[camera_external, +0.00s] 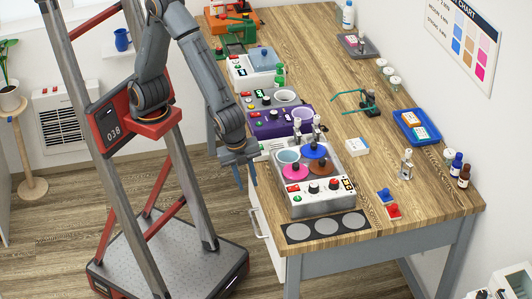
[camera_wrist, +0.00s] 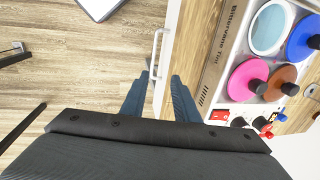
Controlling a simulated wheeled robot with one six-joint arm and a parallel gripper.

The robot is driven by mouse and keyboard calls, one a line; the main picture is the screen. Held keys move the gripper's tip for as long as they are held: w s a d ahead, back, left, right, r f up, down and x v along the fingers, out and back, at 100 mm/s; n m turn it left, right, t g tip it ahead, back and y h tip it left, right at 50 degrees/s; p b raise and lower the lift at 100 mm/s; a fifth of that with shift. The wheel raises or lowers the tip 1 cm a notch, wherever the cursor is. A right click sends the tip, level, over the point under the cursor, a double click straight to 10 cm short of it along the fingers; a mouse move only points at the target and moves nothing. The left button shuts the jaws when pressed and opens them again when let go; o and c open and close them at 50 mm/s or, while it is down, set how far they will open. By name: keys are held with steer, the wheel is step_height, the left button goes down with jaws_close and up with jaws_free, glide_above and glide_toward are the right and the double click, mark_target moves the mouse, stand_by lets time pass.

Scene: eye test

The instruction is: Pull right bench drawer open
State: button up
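The white drawer front (camera_external: 272,254) is below the bench's left edge, with a pale bar handle (camera_external: 257,222) on it. No gap around the drawer shows, though my arm and the bench top hide part of it. In the wrist view the handle (camera_wrist: 155,50) stands out from the white front (camera_wrist: 171,42). My gripper (camera_external: 247,184) hangs beside the bench edge, above the handle in the picture. In the wrist view its two fingers (camera_wrist: 160,76) are apart and empty. The handle lies just beyond the fingertips, roughly in line with the gap, and appears not to be touched.
The wooden bench top (camera_external: 350,150) holds a device with coloured discs (camera_external: 314,196) near the drawer's edge. A purple device (camera_external: 275,124) stands behind it. Grey pads (camera_external: 325,227) lie at the front corner. The wooden floor (camera_wrist: 85,60) left of the drawer is mostly clear.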

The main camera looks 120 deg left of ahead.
glide_toward(253, 223)
steer(key=shift+w+a+f, duration=0.15)
steer(key=shift+a+f, duration=0.05)
steer(key=shift+f, duration=1)
steer(key=shift+w+a+f, duration=0.15)
steer(key=shift+w+f, duration=0.05)
steer(key=shift+f, duration=1.05)
steer(key=shift+w+a+f, duration=0.15)
steer(key=shift+a+f, duration=0.05)
steer(key=shift+f, duration=1)
steer(key=shift+c, duration=0.3)
jaws_close()
